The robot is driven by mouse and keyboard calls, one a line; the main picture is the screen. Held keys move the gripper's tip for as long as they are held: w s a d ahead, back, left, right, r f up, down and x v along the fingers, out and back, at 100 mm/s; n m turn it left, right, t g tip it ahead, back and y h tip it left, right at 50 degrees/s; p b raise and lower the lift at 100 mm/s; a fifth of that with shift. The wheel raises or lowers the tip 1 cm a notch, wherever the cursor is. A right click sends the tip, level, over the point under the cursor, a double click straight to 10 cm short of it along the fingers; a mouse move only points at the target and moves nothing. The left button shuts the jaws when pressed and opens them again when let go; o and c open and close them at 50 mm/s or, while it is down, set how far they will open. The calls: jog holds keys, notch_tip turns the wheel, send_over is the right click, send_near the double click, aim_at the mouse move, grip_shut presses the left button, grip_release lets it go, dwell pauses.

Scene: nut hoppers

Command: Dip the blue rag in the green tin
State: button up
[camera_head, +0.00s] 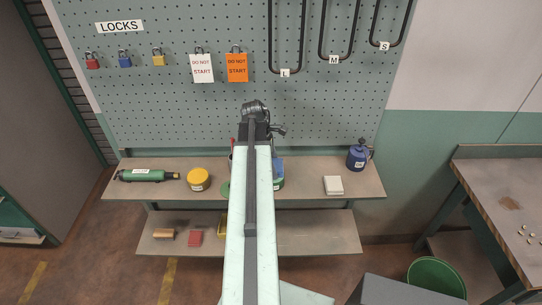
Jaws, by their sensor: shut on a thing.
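My arm reaches up the middle of the view, and my gripper (266,133) is at its dark far end, above the upper shelf. Its fingertips are mostly hidden behind the arm. The blue rag (278,168) shows as a blue patch just right of the arm, below the gripper, which is shut on it. The green tin (279,184) stands on the upper shelf directly below the rag in the picture, half hidden by the arm. I cannot tell whether the rag is inside the tin or above it.
A pegboard (180,110) rises behind. A workbench (500,185) and a green bin (437,276) stand at right.

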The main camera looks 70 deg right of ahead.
aim_at(276, 164)
jog(key=p+v, duration=0.4)
jog(key=shift+s+d+r, duration=0.2)
jog(key=shift+s+d, duration=0.05)
jog(key=shift+d, duration=0.05)
notch_tip(276, 164, down, 7)
jog(key=b, duration=0.6)
jog(key=shift+r+b, duration=0.15)
jog(key=shift+b, duration=0.2)
jog(key=shift+a+f+b, duration=0.1)
jog(key=shift+f+b, duration=0.4)
dwell(1.0)
notch_tip(276, 164, up, 7)
jog(key=p, duration=0.7)
jog(key=shift+r, duration=0.1)
